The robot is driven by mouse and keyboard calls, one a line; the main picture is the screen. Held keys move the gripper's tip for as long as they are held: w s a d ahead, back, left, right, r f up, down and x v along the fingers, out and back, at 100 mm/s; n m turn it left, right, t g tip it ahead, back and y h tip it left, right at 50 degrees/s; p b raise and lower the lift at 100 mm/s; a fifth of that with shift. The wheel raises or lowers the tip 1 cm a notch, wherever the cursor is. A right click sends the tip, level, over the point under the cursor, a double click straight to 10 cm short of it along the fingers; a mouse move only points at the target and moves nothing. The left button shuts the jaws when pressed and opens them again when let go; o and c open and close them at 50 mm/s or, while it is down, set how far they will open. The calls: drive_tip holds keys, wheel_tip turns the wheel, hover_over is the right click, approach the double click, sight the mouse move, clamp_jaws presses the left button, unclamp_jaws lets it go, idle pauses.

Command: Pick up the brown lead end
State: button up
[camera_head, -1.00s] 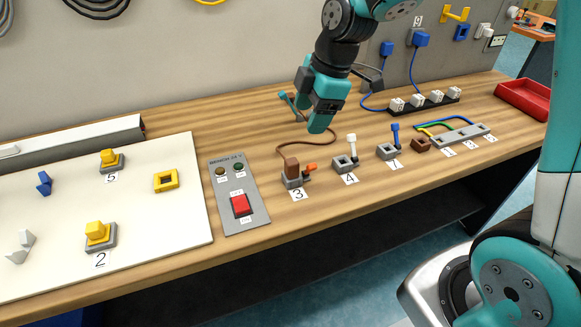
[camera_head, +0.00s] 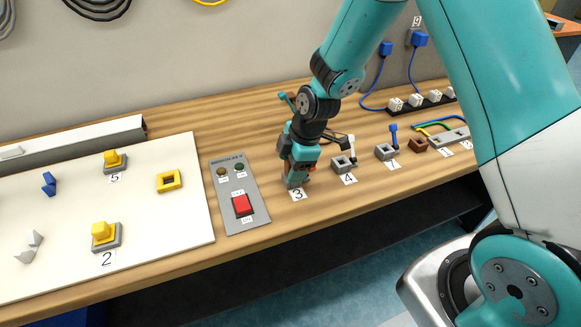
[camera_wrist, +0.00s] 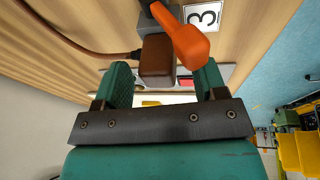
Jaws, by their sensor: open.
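The brown lead end (camera_wrist: 157,56) is a small brown block with a brown cable (camera_wrist: 75,42) running from its left side in the wrist view. It sits at the grey holder (camera_head: 291,184) marked 3, beside an orange lever (camera_wrist: 186,42). My gripper (camera_wrist: 163,70) is open, its two teal fingers on either side of the block's near end in the wrist view. I cannot tell whether either finger touches it. In the head view my gripper (camera_head: 298,172) is over station 3 and hides most of the block.
The orange lever is close to the right finger in the wrist view. In the head view, a panel with a red switch (camera_head: 242,205) lies left of station 3. The white-handled lever (camera_head: 351,147) at station 4 stands just right of my gripper.

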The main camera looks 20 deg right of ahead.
drive_tip(key=shift+f, duration=0.15)
drive_tip(key=shift+c, duration=0.5)
drive_tip(key=c, duration=1)
drive_tip(key=shift+o, duration=0.2)
wheel_tip(320, 180, up, 20)
drive_tip(key=shift+r+b, duration=0.1)
drive_tip(key=shift+b, duration=0.65)
clamp_jaws()
drive_tip(key=shift+f, duration=0.2)
drive_tip(key=shift+f+b, duration=5.3)
drive_tip(key=shift+f, duration=1.45)
